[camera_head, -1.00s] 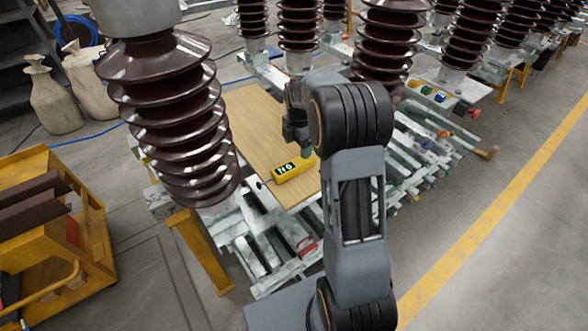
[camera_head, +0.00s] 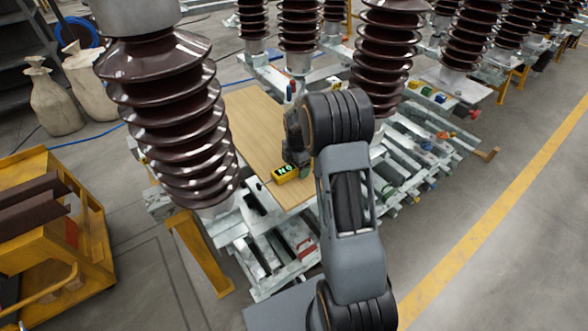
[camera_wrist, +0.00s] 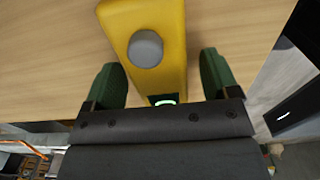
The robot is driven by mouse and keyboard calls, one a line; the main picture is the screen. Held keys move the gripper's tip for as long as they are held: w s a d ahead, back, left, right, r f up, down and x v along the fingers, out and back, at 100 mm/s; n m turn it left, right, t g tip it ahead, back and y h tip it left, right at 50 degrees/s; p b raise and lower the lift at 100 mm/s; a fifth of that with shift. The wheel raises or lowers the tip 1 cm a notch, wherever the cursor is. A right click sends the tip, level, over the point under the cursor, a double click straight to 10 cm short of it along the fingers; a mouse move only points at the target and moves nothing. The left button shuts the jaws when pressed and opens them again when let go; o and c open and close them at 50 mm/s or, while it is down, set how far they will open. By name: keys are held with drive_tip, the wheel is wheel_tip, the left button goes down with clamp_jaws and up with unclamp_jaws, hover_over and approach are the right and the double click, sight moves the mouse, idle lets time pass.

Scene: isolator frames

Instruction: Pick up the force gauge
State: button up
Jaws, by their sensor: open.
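The force gauge (camera_head: 284,173) is a yellow box with a dark display and light green marks. It lies on the wooden board (camera_head: 252,128), near its front edge. In the wrist view the yellow body of the gauge (camera_wrist: 171,50) shows a grey round knob and part of a lit display. My gripper (camera_wrist: 164,80) is open, with one green finger on each side of the gauge. Gaps show between the fingers and the gauge. In the head view my gripper (camera_head: 300,167) is low over the gauge's right end and hides part of it.
A large brown ribbed insulator (camera_head: 172,110) stands left of the board, and another (camera_head: 388,50) stands behind to the right. Metal frame bars (camera_head: 270,245) lie in front and at the right. An orange cart (camera_head: 50,225) is at the left. The board's rear part is clear.

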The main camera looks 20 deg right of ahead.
drive_tip(key=c, duration=1.4)
drive_tip(key=shift+w, duration=0.1)
drive_tip(key=shift+c, duration=0.2)
drive_tip(key=shift+r, duration=0.15)
